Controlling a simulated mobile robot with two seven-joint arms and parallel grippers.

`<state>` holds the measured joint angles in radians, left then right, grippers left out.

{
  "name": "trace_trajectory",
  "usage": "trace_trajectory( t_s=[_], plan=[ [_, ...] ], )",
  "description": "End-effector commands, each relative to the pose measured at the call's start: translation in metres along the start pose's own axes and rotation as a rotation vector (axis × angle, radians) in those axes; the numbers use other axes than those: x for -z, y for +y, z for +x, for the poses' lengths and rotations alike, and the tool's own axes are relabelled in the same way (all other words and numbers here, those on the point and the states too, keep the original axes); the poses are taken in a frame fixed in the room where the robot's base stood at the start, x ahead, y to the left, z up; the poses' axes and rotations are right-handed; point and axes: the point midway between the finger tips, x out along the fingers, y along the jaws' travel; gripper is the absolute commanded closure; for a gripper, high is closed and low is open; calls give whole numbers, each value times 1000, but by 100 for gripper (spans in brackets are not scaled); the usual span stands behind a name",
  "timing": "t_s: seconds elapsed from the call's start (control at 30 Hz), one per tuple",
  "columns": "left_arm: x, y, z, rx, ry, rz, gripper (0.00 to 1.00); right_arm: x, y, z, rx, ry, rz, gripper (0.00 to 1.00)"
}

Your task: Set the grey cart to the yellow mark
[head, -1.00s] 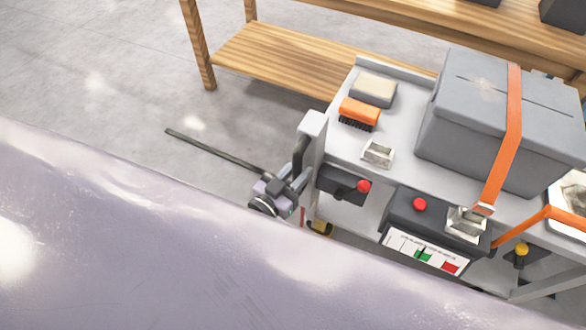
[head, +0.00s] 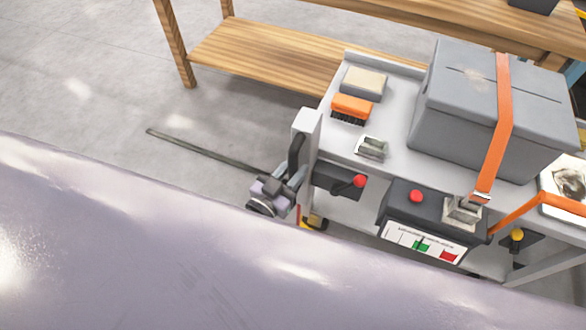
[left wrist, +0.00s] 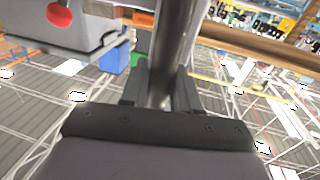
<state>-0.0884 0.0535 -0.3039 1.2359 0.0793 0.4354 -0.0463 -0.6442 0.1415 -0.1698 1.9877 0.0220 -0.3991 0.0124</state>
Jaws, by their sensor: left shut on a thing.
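The grey cart (head: 330,142) stands at the right of the head view, with a black upright handle (head: 296,154) on its left end post. My left gripper (head: 284,184) is at that handle and shut on it. In the left wrist view the fingers (left wrist: 161,90) close around the handle bar (left wrist: 175,45). A small yellow and black piece (head: 313,221) shows low by the cart's near left corner; I cannot tell whether it is the yellow mark or part of the cart. My right gripper is not in view.
The cart carries a grey box (head: 455,105) under an orange strap (head: 503,110), an orange brush (head: 352,107) and a sponge block (head: 364,82). A wooden bench (head: 270,52) stands close behind. A dark strip (head: 200,150) crosses the clear floor at left.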

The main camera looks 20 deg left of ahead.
Motion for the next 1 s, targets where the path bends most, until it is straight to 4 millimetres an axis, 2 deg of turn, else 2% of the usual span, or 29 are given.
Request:
trace_trajectory(
  t_s=[0.07,0.1,0.13,0.17,0.53,1.0],
  plan=[
    [0,2,0,-2,2,-1,100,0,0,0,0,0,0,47],
    [0,2,0,-3,2,-1,67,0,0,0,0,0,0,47],
    [0,2,0,-3,2,-1,57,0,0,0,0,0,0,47],
    [0,2,0,-2,1,-1,52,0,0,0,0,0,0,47],
    [0,0,-5,-1,-1,0,52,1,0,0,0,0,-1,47],
    [0,1,-65,-2,1,0,52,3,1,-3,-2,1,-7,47]
  ],
)
